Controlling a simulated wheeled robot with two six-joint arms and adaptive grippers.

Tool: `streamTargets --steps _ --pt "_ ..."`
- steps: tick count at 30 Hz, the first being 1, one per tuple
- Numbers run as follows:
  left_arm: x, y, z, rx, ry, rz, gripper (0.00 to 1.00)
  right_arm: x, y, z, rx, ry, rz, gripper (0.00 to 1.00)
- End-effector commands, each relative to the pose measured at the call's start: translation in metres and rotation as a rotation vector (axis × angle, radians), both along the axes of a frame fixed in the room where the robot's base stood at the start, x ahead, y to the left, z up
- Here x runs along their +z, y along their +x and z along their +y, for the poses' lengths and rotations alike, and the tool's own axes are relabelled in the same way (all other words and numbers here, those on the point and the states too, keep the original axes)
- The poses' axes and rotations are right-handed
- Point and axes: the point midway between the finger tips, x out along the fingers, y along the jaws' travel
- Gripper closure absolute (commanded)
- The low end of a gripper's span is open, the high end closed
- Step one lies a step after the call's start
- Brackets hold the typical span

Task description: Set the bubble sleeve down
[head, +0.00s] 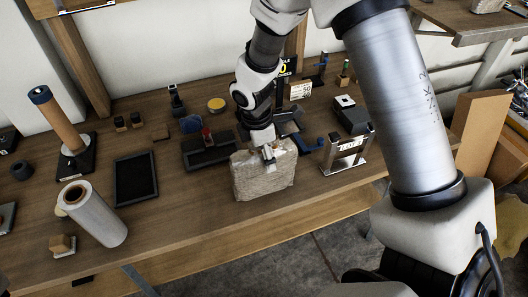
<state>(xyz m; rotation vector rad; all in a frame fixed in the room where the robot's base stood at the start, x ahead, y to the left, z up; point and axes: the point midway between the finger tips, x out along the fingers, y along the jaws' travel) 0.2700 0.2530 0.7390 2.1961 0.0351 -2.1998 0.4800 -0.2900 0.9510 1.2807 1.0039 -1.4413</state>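The bubble sleeve (250,181) is a crinkled, beige-grey, roughly rectangular packet. It stands upright at the front middle of the wooden table (185,210), close to the front edge. My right gripper (268,158) reaches down onto its top edge from above, with one finger showing against its near face. The other finger is hidden behind the sleeve, and the gripper looks shut on it. Whether the sleeve's bottom touches the table or hangs just above it, I cannot tell. My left gripper is not in view.
A black tray (136,178) and a white film roll (95,216) lie left on the table. A dark tray (207,151) sits close behind the sleeve's left. A metal stand (345,152) and blue-handled tool (318,145) are right. Bare wood lies left of the sleeve.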

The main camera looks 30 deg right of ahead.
Motion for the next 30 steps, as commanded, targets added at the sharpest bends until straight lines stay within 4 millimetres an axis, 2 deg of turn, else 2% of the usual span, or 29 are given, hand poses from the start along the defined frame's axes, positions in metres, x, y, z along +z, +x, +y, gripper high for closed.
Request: streamTargets --steps 5,15,18,22,30 --pt "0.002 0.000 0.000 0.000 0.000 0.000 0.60 0.013 0.001 0.001 0.000 -0.001 -0.004 0.22" --pt "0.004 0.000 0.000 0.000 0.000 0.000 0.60 0.094 0.003 0.011 0.000 0.000 -0.005 0.22" --pt "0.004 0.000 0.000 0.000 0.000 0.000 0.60 0.112 0.003 0.013 0.000 -0.002 -0.003 0.22" --pt "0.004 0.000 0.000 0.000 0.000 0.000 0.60 0.122 0.003 0.014 0.000 0.000 0.000 0.22" --pt "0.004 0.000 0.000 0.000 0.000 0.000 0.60 0.123 0.003 0.014 0.000 0.000 0.000 0.22"
